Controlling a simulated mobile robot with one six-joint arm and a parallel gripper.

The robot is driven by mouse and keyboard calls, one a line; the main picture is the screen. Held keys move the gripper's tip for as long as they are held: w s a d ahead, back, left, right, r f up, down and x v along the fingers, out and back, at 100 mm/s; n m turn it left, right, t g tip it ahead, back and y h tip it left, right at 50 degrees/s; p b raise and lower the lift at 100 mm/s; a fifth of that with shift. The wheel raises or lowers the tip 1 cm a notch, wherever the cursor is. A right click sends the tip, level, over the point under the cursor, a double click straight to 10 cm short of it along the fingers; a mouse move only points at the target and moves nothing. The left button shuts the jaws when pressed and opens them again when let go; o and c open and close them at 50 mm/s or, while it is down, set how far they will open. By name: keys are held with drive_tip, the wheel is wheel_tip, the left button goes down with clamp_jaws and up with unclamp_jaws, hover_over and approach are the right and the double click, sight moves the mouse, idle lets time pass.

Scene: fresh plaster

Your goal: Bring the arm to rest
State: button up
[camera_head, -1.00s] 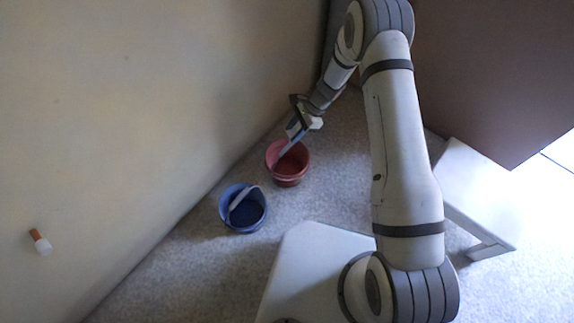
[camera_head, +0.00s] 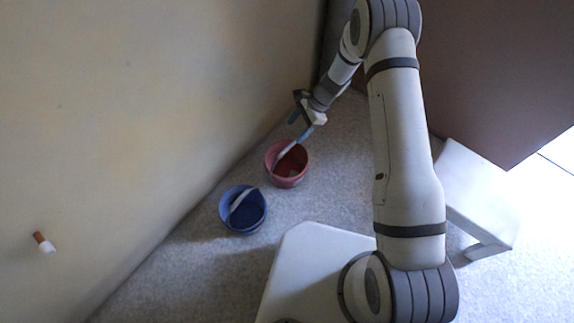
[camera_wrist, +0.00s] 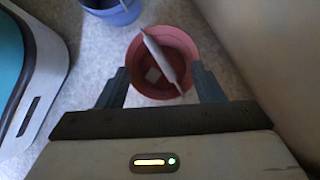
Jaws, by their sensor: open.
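My gripper (camera_head: 299,124) is open and empty at the end of my arm, which reaches out toward the wall. It is over or close to the red bucket (camera_head: 290,178); the exact height is hard to tell. In the wrist view the two dark fingers (camera_wrist: 160,72) stand wide apart, with the red bucket (camera_wrist: 140,83) seen between and beyond them.
A blue bucket (camera_head: 236,227) stands next to the red one, by the plaster wall (camera_head: 130,120). A small orange-and-white fixture (camera_head: 45,244) sits on the wall. A white stool-like piece (camera_head: 478,195) and a brown panel (camera_head: 490,70) are at the right.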

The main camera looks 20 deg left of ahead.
drive_tip(key=p+v, duration=0.1)
drive_tip(key=v, duration=0.3)
drive_tip(key=shift+w+d+r, duration=0.2)
drive_tip(key=shift+r, duration=0.1)
